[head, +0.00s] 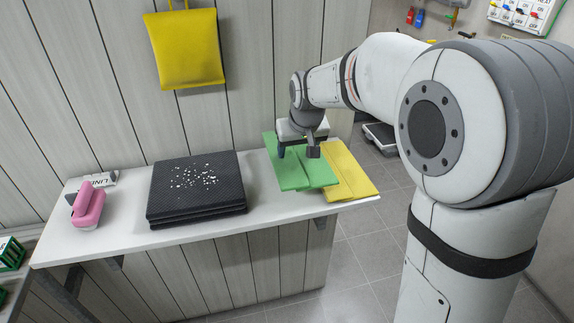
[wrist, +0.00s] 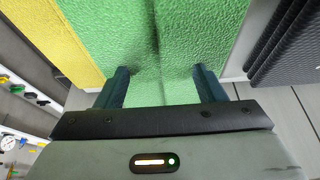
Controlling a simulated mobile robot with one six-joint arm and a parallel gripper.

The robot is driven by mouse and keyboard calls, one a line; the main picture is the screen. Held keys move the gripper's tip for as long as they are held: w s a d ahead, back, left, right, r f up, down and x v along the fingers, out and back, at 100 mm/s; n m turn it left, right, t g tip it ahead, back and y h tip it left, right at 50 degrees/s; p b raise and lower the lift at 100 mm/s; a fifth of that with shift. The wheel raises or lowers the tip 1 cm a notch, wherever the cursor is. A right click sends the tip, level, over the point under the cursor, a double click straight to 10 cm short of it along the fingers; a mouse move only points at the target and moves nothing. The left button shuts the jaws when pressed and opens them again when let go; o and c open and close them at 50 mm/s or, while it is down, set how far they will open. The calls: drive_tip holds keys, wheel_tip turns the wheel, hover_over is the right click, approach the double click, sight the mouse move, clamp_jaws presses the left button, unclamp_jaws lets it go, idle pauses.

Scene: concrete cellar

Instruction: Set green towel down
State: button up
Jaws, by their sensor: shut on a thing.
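The green towel (head: 293,171) is a folded flat piece at the right end of the white shelf (head: 262,203). It lies beside a yellow towel (head: 352,172) and seems to overlap its left edge. My gripper (head: 300,152) is over the green towel and shut on it. In the wrist view the green towel (wrist: 195,30) fills the middle, with one gripper finger at each side (wrist: 160,88) and the cloth creased between them. Whether the towel's underside fully touches the shelf cannot be told.
A black stack of mats (head: 196,188) with white specks lies left of the green towel. A pink object (head: 88,207) and a label (head: 97,180) are at the shelf's left end. A yellow cloth (head: 186,48) hangs on the wall. Bare shelf shows between the mats and the towel.

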drive_tip(key=shift+s+a+f, duration=0.1)
drive_tip(key=shift+s+f, duration=0.05)
drive_tip(key=shift+f, duration=2.35)
drive_tip(key=shift+f, duration=0.15)
drive_tip(key=o, duration=1)
drive_tip(key=shift+o, duration=0.2)
